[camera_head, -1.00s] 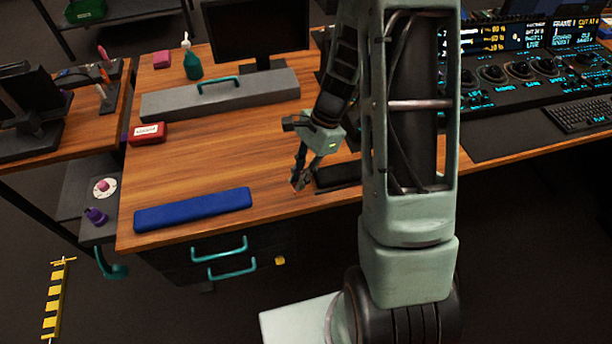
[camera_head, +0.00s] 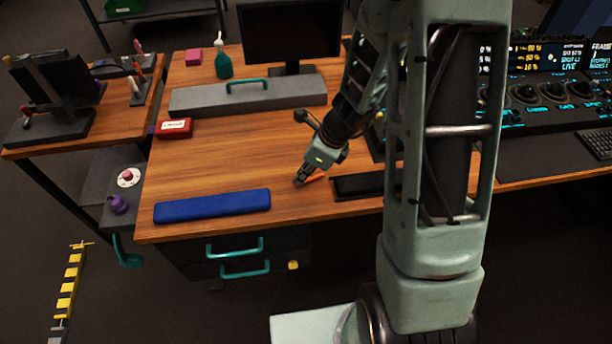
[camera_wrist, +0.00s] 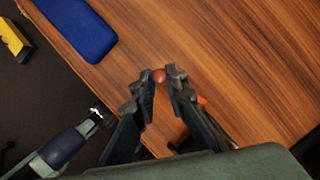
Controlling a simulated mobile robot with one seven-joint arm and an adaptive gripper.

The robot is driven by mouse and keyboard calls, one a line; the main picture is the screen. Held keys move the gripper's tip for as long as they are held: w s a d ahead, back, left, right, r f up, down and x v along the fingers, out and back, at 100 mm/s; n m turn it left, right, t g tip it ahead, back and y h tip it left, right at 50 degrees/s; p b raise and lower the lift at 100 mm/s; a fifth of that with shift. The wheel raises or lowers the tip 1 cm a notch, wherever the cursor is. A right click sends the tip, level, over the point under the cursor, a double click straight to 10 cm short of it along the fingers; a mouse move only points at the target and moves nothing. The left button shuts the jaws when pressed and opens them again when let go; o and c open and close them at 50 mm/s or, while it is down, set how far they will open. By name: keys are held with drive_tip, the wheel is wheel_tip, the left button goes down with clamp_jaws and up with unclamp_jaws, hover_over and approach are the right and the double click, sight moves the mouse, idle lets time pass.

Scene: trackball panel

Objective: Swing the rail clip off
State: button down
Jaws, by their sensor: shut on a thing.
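My gripper (camera_head: 303,180) is low over the front part of the wooden desk, between the blue pad and a black pad. In the wrist view its fingertips (camera_wrist: 160,83) are closed in on a small reddish round piece (camera_wrist: 159,75). A bit of orange (camera_wrist: 202,100) shows beside the right finger, and an orange strip (camera_head: 316,177) shows beside the gripper in the head view. I cannot tell whether these belong to one thing. I cannot make out a rail clip for certain; my fingers and arm hide part of this area.
The blue pad (camera_head: 212,205) lies left of my gripper and the black pad (camera_head: 362,186) right of it. A grey bar with a teal handle (camera_head: 247,95), a green bottle (camera_head: 223,65) and a red box (camera_head: 174,128) stand farther back. Desk between is clear.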

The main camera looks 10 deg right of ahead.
drive_tip(key=shift+w+a+m, duration=0.1)
drive_tip(key=shift+w+m, duration=0.2)
drive_tip(key=shift+m, duration=0.1)
idle(0.3)
drive_tip(key=c, duration=1.9)
unclamp_jaws()
drive_tip(key=shift+r, duration=0.1)
drive_tip(key=v, duration=1.2)
drive_tip(key=shift+s+a, duration=0.1)
drive_tip(key=shift+a, duration=0.05)
